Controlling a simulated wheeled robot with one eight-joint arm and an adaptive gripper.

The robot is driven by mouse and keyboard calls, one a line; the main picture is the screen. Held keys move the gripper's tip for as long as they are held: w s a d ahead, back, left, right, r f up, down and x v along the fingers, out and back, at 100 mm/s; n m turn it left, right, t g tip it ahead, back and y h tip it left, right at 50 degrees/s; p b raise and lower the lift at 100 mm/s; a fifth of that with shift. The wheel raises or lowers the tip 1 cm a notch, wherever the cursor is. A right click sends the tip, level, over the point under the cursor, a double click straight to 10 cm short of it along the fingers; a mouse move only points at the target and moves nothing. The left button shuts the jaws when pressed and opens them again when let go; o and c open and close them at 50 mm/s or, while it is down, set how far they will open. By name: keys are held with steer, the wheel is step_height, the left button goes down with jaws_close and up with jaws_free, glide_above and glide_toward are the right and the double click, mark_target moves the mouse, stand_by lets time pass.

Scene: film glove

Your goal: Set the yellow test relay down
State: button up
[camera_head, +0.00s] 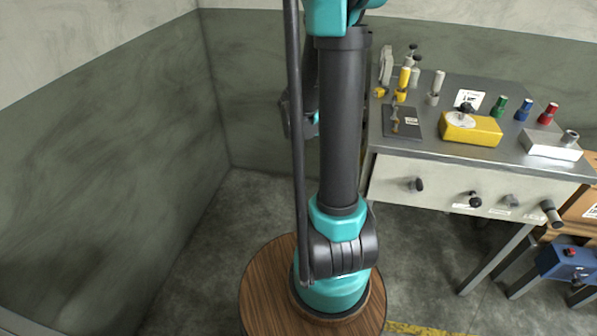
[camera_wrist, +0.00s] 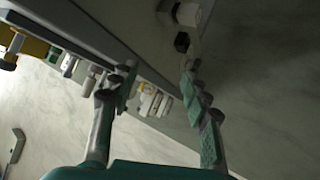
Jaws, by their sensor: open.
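A yellow box (camera_head: 470,128) with a black knob and a pale round dial sits on the grey bench top in the head view. It looks like the test relay, but I cannot confirm this. A yellow part with dark knobs shows at the upper left edge of the wrist view (camera_wrist: 30,48); it may be the same box. My gripper (camera_wrist: 160,82) is open in the wrist view, its two green-padded fingers spread apart. I see nothing held between them. In the head view I cannot make out the fingers.
The metal bench (camera_head: 385,158) carries a dark plate (camera_head: 403,122), green (camera_head: 499,107), blue (camera_head: 524,109) and red (camera_head: 548,113) knobs, a white block (camera_head: 551,145) and several small cylinders at the back left. A blue box (camera_head: 568,262) stands low at right.

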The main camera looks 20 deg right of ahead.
steer(key=s+a+f+n+y, duration=0.4)
steer(key=s+a, duration=0.5)
steer(key=a, duration=0.3)
steer(key=s+a+f+n+y, duration=0.3)
steer(key=s+a+n+y, duration=0.4)
steer(key=a, duration=0.5)
steer(key=shift+s+f, duration=0.35)
steer(key=shift+s, duration=0.5)
